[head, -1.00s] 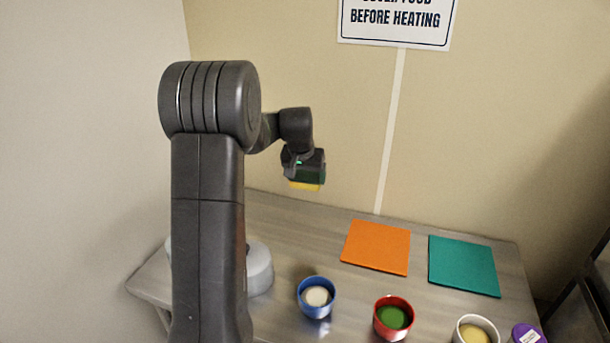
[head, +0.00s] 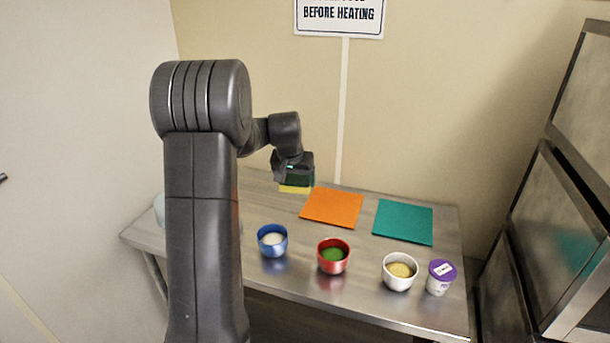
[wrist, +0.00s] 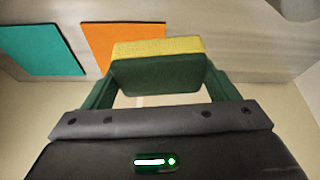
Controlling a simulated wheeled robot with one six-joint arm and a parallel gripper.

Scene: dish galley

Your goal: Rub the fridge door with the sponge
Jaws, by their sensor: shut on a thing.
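The sponge (wrist: 158,72), with a yellow layer and a dark green layer, is held between the two green fingers of my gripper (wrist: 160,78). In the head view my gripper (head: 295,180) is up in front of the wall, with the yellow of the sponge (head: 296,189) showing beneath it. A tall steel unit with dark-framed panels (head: 560,225) stands at the right edge. It looks like the fridge, though only part of it shows. The sponge is well apart from it.
A steel table (head: 300,290) carries an orange board (head: 333,207), a teal board (head: 404,222), a blue bowl (head: 272,241), a red bowl (head: 333,257), a white bowl (head: 399,272) and a purple-lidded cup (head: 440,277). A sign (head: 340,14) hangs on the wall.

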